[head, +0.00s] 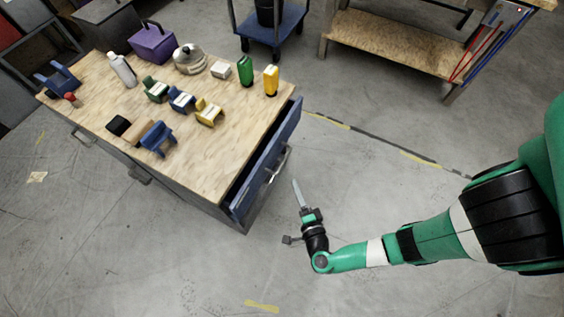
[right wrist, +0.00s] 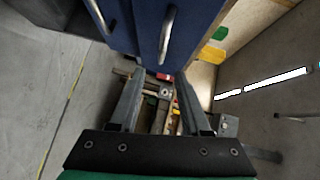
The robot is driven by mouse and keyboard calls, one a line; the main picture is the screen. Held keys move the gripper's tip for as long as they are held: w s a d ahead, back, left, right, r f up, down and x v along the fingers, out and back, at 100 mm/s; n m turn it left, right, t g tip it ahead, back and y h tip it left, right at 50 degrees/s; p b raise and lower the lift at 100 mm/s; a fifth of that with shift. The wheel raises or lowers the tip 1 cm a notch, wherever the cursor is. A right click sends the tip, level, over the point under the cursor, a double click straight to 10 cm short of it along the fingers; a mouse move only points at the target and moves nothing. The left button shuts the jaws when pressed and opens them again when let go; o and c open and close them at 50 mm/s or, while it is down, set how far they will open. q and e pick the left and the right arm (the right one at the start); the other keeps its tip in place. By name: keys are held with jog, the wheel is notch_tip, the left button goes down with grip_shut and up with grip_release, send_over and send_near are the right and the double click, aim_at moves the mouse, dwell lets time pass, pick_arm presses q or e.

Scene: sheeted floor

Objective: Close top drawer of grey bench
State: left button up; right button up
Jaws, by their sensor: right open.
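The grey bench has a wooden top (head: 205,135) and stands at the left of the head view. Its top drawer (head: 268,160) has a blue front with a metal handle and stands partly pulled out, with a dark gap behind the front. In the right wrist view the blue drawer front (right wrist: 198,25) and a handle (right wrist: 167,38) are close, and tools lie beyond the fingertips. My right gripper (head: 296,185) is just right of the drawer front in the head view. Its fingers (right wrist: 163,78) are open with nothing clearly held. My left gripper is out of view.
A blue cart (head: 272,28) and a wooden-shelved table (head: 395,45) stand behind. The floor right of the bench is clear.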

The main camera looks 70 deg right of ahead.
aim_at(283, 161)
jog(key=b+x, duration=0.1)
jog(key=x, duration=0.3)
jog(key=b+x, duration=0.1)
jog(key=x, duration=0.3)
jog(key=w+b+x, duration=0.1)
jog(key=b+x, duration=0.1)
jog(key=x, duration=0.2)
jog(key=shift+s+a+r, duration=0.1)
jog(key=shift+a, duration=0.25)
jog(key=shift+c, duration=0.3)
grip_shut()
dwell(0.5)
